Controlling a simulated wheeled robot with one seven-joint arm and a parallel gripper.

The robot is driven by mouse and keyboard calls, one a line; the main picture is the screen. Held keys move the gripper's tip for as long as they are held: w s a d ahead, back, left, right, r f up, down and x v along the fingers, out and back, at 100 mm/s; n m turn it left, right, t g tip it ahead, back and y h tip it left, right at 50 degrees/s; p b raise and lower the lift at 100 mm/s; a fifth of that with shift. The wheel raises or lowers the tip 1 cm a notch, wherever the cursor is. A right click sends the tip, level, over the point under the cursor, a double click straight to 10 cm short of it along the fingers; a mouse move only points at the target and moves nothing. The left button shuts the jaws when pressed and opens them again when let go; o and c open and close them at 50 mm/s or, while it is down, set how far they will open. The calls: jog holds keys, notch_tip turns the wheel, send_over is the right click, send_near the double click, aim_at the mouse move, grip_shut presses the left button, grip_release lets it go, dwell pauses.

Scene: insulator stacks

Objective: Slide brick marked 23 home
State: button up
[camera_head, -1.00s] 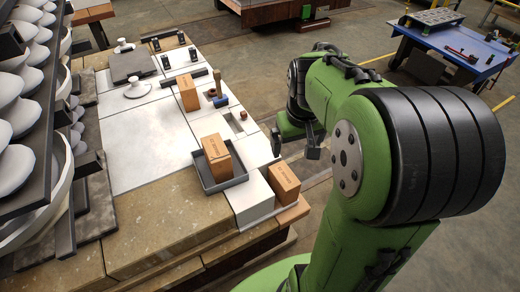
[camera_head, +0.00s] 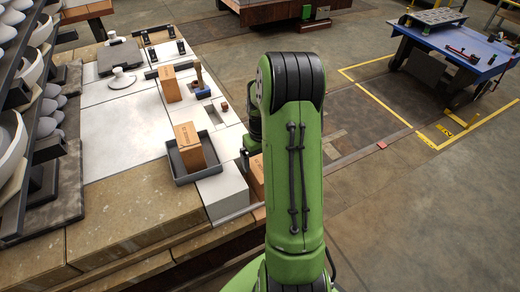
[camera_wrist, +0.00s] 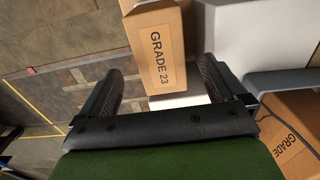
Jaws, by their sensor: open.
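The brick marked GRADE 23 (camera_wrist: 158,45) is an orange-brown block, seen in the wrist view beyond and partly between my fingers. In the head view it stands at the table's right edge, mostly hidden behind my arm, with a sliver (camera_head: 257,178) showing. My gripper (camera_wrist: 160,78) is open, one finger to either side of the brick's near end. I cannot tell whether a finger touches it. In the head view my gripper is largely hidden by my arm.
Beside it are a white block (camera_head: 222,190) and a dark tray (camera_head: 211,173) holding another brick (camera_head: 189,147). Insulator stacks (camera_head: 30,70) line the left. The white tabletop's middle is clear.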

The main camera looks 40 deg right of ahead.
aim_at(259, 165)
notch_tip(259, 165, down, 7)
jog(key=shift+f+b, duration=0.15)
jog(key=shift+b, duration=0.8)
jog(key=c, duration=1.4)
jog(key=shift+w, duration=0.25)
jog(key=shift+w+d, duration=0.15)
jog(key=shift+w, duration=0.2)
